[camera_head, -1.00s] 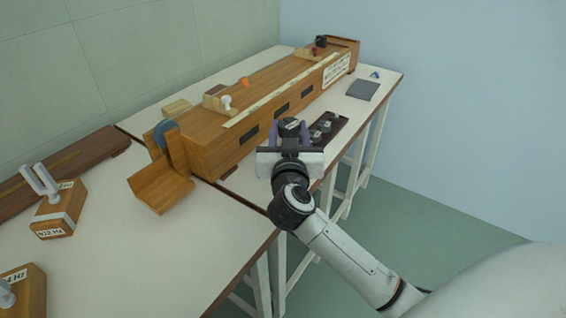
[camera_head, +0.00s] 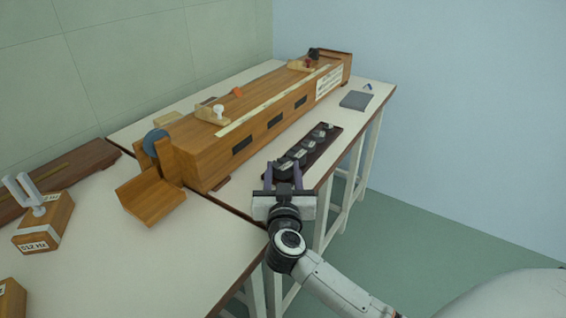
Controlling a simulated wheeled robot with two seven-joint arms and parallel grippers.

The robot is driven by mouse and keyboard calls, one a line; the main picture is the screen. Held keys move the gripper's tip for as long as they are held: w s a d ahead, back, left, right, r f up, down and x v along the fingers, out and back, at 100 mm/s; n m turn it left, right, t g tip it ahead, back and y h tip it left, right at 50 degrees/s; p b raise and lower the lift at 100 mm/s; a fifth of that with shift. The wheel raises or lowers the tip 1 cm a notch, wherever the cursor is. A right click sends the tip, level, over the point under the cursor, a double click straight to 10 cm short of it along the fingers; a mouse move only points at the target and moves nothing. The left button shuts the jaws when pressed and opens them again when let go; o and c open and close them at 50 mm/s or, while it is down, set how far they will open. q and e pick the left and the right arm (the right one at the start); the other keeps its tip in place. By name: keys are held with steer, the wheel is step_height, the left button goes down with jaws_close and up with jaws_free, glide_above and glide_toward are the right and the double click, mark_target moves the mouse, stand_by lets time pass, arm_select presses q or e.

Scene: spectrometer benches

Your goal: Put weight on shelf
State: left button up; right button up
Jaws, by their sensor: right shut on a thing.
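My right gripper (camera_head: 283,176) is shut on a dark weight (camera_head: 283,169), at the near end of the weight rack. The fingers and wrist hide part of this weight, and I cannot tell whether it is clear of the rack. The dark, long rack (camera_head: 334,137) lies on the far bench and holds several grey weights (camera_head: 312,145) in a row. The wooden shelf (camera_head: 152,200) is a small open tray at the near end of the long wooden box, left of the gripper. It looks empty. My left gripper is not in view.
The long wooden box (camera_head: 232,143) with a blue wheel (camera_head: 155,141) stands between the gripper and the wall. A tuning fork on a box (camera_head: 44,222) stands at left. A grey pad (camera_head: 357,101) lies at the far right. The near bench top (camera_head: 130,265) is mostly clear.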

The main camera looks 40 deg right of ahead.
stand_by(0.4)
steer(key=o, duration=1.5)
steer(key=shift+f, duration=0.25)
steer(key=shift+c, duration=0.2)
